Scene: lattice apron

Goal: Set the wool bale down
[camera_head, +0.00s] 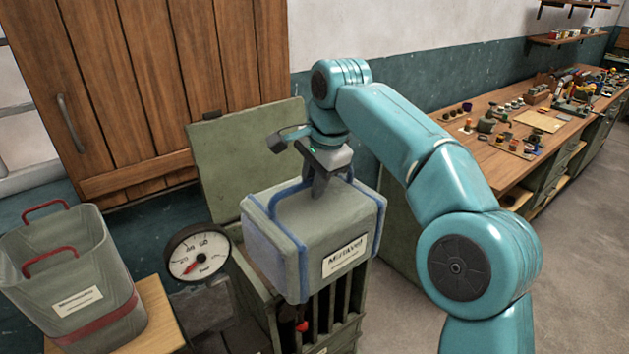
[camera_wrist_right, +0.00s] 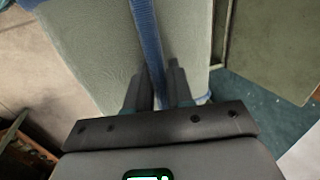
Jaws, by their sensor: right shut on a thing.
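The wool bale (camera_head: 320,240) is a grey-green block with blue straps and a white label on its front. My right gripper (camera_head: 322,188) is above the bale, shut on its blue strap (camera_head: 284,203). In the right wrist view, the strap (camera_wrist_right: 148,42) runs between the two fingers, over the bale's pale cloth (camera_wrist_right: 90,50). The bale is over a green slatted chest (camera_head: 262,305) and hides most of its top. I cannot tell whether the bale touches the chest. My left gripper is not in view.
The chest's green lid (camera_head: 235,150) stands open behind the bale. A round gauge (camera_head: 197,253) is close on the bale's left. A grey bin with red handles (camera_head: 70,280) stands on a wooden top at the left. A cluttered workbench (camera_head: 490,160) lies at the right, with open floor before it.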

